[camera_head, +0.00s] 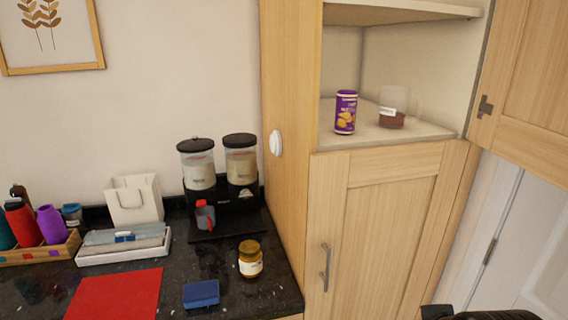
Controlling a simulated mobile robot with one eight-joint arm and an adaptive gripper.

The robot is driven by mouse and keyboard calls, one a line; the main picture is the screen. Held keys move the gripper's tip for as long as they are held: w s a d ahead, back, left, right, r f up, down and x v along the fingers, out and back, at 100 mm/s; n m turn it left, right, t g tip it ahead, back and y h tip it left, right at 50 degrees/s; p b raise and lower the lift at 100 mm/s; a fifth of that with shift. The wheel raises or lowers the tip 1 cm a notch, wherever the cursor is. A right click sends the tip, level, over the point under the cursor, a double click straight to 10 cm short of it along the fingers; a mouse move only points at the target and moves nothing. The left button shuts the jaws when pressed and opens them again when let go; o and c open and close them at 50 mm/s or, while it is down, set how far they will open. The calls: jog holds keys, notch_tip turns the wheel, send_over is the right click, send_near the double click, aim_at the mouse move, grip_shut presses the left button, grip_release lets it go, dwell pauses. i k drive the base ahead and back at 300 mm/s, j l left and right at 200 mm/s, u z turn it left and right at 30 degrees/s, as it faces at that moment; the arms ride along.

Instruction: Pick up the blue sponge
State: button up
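The blue sponge (201,294) is a small, dark blue block. It lies flat on the dark granite counter (232,312), close to the bottom edge of the head view. A red mat (115,295) is to its left, with a gap between, and a jar with a dark golden lid (250,259) stands behind it to the right. My gripper's fingers are not visible. Only a black rounded part shows at the bottom right corner, and I cannot tell what it is.
A double dispenser (220,170) stands at the back by the tall wooden cabinet (378,230). A white tray (125,252), a white bag (134,200) and a wooden box of bottles (40,248) are at left. The upper cabinet door (522,75) is open; a purple can (345,112) stands inside.

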aim_at(201, 293)
jog(key=u, duration=1.3)
